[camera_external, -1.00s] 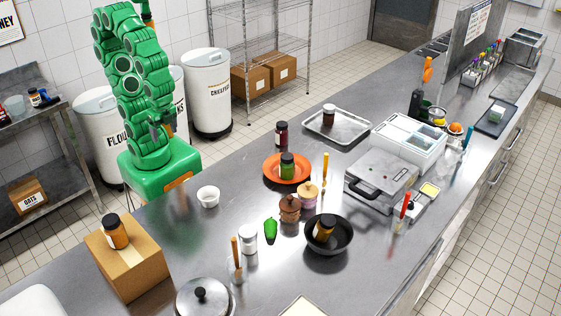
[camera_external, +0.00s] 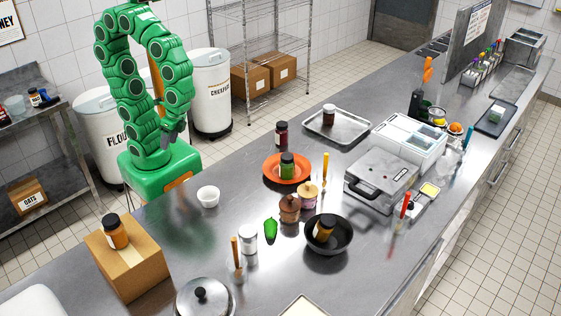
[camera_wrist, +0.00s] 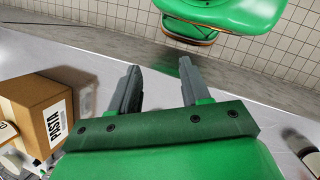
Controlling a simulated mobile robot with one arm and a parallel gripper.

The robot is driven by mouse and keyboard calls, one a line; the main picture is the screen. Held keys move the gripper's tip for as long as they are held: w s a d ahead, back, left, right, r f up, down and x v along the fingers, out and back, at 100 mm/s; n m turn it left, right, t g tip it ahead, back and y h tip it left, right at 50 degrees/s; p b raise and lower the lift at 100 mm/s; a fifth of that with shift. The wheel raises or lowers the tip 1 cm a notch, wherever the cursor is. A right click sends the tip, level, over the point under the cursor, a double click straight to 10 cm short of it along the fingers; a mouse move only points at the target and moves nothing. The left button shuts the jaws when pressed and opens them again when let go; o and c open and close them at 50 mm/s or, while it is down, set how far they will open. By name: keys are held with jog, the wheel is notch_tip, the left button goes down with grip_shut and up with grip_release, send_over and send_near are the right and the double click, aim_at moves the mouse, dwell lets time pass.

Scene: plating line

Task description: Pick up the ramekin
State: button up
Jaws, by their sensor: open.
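The ramekin (camera_external: 208,196) is a small white bowl standing upright on the steel counter (camera_external: 190,245), near its left edge in the external view. My gripper (camera_external: 174,131) is above and to the left of it, over my green base, pointing down and apart from it. In the wrist view my gripper (camera_wrist: 158,82) shows two grey fingers spread wide with nothing between them. I cannot make out the ramekin in the wrist view.
A cardboard box (camera_external: 127,262) with a jar on it stands at the counter's near left. The counter around the ramekin is clear.

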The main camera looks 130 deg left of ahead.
jog(key=w+a+f+n+t+h, duration=0.1)
jog(key=w+a+f+n+h, duration=0.1)
jog(key=w+f+n+h, duration=0.35)
jog(key=n+t+h, duration=0.4)
jog(key=n, duration=0.3)
send_near(199, 194)
jog(key=shift+s+d, duration=0.75)
jog(key=shift+s, duration=0.25)
jog(key=shift+w+a+f+n+t+h, duration=0.35)
jog(key=shift+w+a+f+n+t, duration=0.05)
jog(key=shift+w+a+f+n, duration=0.1)
jog(key=shift+w+x, duration=0.15)
jog(key=shift+x, duration=1.8)
jog(key=shift+w+x, duration=0.15)
jog(key=shift+x, duration=1.8)
jog(key=shift+a, duration=0.1)
grip_shut()
